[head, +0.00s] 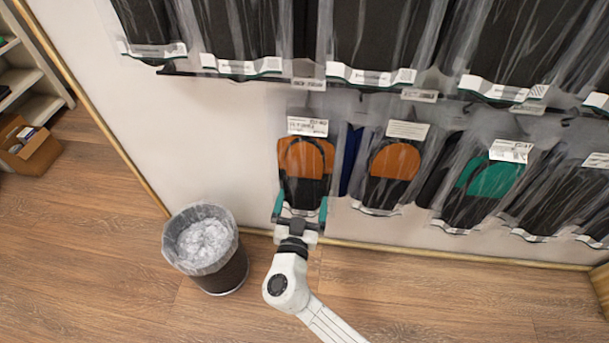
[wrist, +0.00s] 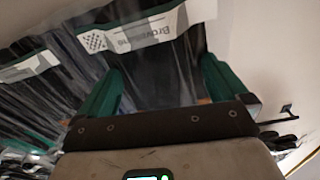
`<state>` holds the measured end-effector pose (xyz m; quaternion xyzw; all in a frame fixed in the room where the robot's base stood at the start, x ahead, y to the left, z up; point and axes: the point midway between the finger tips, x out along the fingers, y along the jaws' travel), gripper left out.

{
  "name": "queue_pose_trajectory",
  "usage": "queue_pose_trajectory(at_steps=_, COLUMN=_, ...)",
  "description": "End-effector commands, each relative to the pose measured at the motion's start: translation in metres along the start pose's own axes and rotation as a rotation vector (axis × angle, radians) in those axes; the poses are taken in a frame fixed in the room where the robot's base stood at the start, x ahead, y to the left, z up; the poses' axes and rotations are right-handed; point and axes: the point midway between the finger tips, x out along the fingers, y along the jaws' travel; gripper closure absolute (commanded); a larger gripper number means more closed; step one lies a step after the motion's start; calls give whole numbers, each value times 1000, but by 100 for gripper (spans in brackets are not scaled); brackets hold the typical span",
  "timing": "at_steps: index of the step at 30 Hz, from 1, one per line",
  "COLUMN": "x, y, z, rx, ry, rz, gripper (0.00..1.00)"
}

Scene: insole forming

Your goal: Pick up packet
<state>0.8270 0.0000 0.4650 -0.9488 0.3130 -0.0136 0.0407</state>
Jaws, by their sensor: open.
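A clear packet with an orange and black insole (head: 305,160) hangs at the left end of the lower row on the wall, with a white label at its top. My gripper (head: 301,204) is at its lower end. The teal fingers are open, one to each side of the packet's bottom. In the wrist view, the packet's dark body and its white printed edge (wrist: 148,32) show between and beyond the open fingers of my gripper (wrist: 160,82). I cannot tell whether either finger touches the packet.
A second orange packet (head: 392,165) hangs just to the right, then a green one (head: 490,180) and others. An upper row of black packets (head: 370,40) hangs above. A lined waste bin (head: 207,250) stands on the floor at left. A cardboard box (head: 30,150) lies far left.

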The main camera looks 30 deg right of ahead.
Motion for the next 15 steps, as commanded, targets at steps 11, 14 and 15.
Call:
queue_pose_trajectory(at_steps=11, x=0, y=0, z=0, rx=0, ry=-1, rz=0, gripper=26)
queue_pose_trajectory(at_steps=14, x=-1, y=0, z=0, rx=0, ry=-1, rz=0, gripper=35)
queue_pose_trajectory(at_steps=15, x=-1, y=0, z=0, rx=0, ry=-1, rz=0, gripper=39)
